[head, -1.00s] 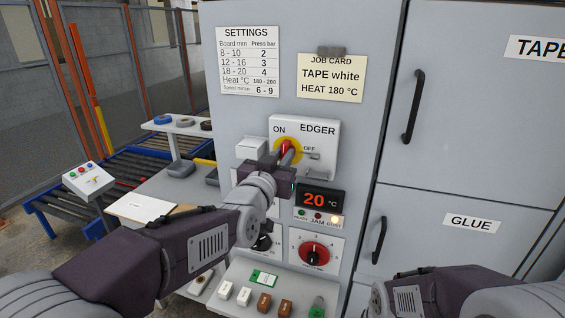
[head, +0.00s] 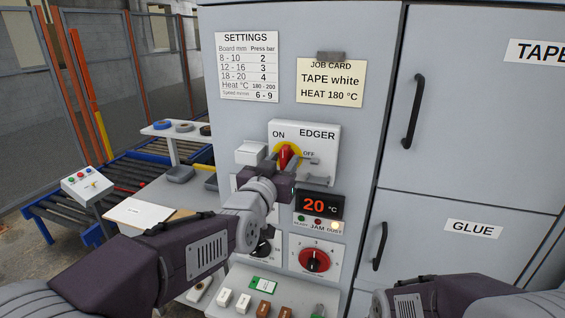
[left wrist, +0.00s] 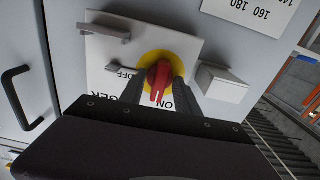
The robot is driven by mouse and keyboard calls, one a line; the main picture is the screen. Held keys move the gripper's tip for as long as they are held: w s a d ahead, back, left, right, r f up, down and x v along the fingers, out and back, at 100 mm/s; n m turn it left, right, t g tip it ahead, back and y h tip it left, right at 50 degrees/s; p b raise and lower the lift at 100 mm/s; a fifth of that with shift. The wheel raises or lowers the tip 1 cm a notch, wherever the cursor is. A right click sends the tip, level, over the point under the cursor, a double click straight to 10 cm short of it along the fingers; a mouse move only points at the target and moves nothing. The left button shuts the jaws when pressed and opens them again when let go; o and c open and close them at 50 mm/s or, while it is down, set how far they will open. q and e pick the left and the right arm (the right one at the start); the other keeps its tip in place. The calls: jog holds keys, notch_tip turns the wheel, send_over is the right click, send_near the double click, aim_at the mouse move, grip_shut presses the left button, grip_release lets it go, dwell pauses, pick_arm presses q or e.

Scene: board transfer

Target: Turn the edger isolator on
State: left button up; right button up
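The edger isolator is a white plate (head: 328,140) marked ON at upper left and OFF at right, with a red handle (head: 285,156) on a yellow disc. The handle stands nearly upright, its end towards the ON side. In the left wrist view the red handle (left wrist: 160,82) lies between the two dark fingers, over the yellow disc (left wrist: 159,60). My left gripper (head: 284,165) is just in front of the handle, fingers apart on either side; contact is hard to tell. My right arm (head: 450,293) shows at lower right; its gripper is out of view.
A grey hasp (head: 318,160) sticks out at the plate's right, and a white box (head: 250,152) is at its left. Below are a 20 °C display (head: 320,205) and a red dial (head: 314,259). A cabinet door handle (head: 413,110) stands out at right.

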pick_arm(q)
jog(key=b+v, duration=0.1)
jog(key=v, duration=0.8)
